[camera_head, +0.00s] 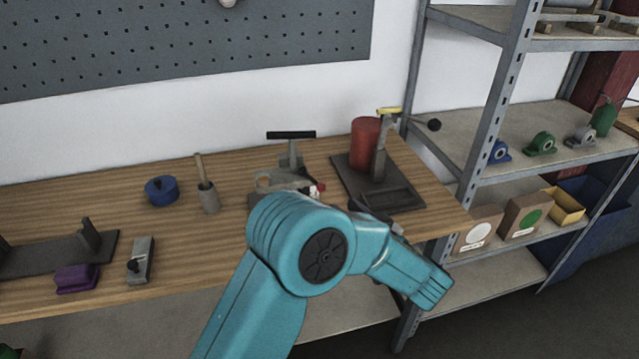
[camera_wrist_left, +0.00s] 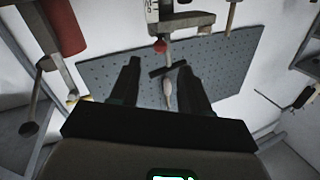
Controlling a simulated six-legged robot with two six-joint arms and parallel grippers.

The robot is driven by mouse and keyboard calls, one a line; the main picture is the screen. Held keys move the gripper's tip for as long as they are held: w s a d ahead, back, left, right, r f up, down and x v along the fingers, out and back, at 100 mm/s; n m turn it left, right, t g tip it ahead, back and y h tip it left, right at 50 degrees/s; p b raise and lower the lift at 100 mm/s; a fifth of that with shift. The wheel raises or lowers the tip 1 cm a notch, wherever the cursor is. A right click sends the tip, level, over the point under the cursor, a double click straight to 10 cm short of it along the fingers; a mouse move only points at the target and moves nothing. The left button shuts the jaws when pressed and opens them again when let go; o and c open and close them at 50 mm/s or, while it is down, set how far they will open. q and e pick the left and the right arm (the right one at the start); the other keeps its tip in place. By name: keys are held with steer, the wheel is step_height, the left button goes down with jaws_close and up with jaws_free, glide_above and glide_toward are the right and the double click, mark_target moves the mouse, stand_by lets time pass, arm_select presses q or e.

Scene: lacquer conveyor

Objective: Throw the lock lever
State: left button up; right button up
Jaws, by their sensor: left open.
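A grey fixture (camera_head: 284,180) with a black T-shaped bar (camera_head: 291,135) on its post stands near the back of the bench. A small red knob (camera_head: 318,188) shows at its right side, partly behind my left arm; I cannot tell surely that this is the lock lever. In the left wrist view the red knob (camera_wrist_left: 160,46) is beyond the fingertips, near a pale scaled part (camera_wrist_left: 152,12). My left gripper (camera_wrist_left: 160,67) is open, with the black bar seen between its fingers; no contact can be made out. In the head view the arm hides it. My right gripper is not in view.
A press with a red cylinder (camera_head: 365,144) and a black-ball lever (camera_head: 434,125) stands right of the fixture. A wooden-handled tool (camera_head: 208,195) and blue pot (camera_head: 161,191) stand left. A pegboard (camera_head: 180,40) hangs behind. A metal shelf (camera_head: 490,110) bounds the bench's right end.

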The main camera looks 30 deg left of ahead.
mark_target(318, 184)
arm_select(q)
steer(key=p+x, duration=0.1)
steer(key=x, duration=0.9)
steer(key=shift+s, duration=0.15)
steer(key=shift+w+a+f, duration=0.1)
steer(key=shift+w+a, duration=0.2)
steer(key=shift+a, duration=0.1)
steer(key=shift+s, duration=0.1)
steer(key=shift+c, duration=0.8)
jaws_close()
